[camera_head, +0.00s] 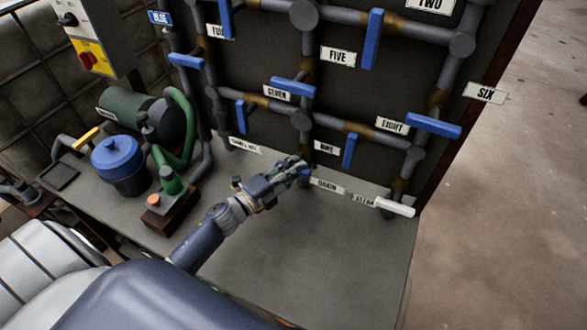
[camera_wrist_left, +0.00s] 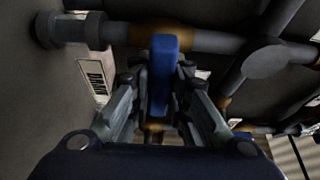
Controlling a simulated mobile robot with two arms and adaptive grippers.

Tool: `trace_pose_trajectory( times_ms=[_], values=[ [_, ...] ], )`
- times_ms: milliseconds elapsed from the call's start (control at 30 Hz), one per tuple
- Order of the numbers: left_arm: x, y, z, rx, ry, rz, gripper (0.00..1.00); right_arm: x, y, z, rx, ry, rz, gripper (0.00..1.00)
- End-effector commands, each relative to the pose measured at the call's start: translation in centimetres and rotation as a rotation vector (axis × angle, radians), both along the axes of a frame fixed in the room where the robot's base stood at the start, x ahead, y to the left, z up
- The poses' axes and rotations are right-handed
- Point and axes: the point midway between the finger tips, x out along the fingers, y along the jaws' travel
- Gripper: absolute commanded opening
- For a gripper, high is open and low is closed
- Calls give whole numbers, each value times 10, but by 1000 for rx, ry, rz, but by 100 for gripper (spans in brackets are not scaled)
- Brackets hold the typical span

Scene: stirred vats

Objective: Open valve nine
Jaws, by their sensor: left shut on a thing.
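Valve nine is on the short upright pipe beside the NINE label (camera_head: 326,147), low on the pipe panel. My left gripper (camera_head: 300,168) is at this pipe, just below and left of the label, and hides most of the valve in the head view. In the left wrist view my left gripper (camera_wrist_left: 163,100) is shut on a blue handle (camera_wrist_left: 164,60), with a finger on each side. The handle appears to lie across its pipe (camera_wrist_left: 210,40). My right gripper is not in view.
Other blue handles are near: valve eight's (camera_head: 350,150) just right, valve seven's (camera_head: 240,117) to the left. A white bar handle (camera_head: 394,207) sticks out at right. A blue-lidded pot (camera_head: 118,160) and green pump (camera_head: 172,185) stand left. The front bench top (camera_head: 330,260) is clear.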

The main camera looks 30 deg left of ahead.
Motion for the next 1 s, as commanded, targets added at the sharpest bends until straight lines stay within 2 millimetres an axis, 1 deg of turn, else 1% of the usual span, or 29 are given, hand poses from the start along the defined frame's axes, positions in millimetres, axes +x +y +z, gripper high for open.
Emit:
trace_pose_trajectory(
  times_ms=[167,367,700,1000],
  values=[
    [0,0,-3,-71,-4,2,0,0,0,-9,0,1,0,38],
    [0,1,-5,-217,-12,2,0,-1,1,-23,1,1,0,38],
    [0,0,-4,-540,-30,1,0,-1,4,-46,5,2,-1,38],
    [0,0,-4,-824,-46,2,0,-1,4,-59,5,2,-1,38]
  ],
)
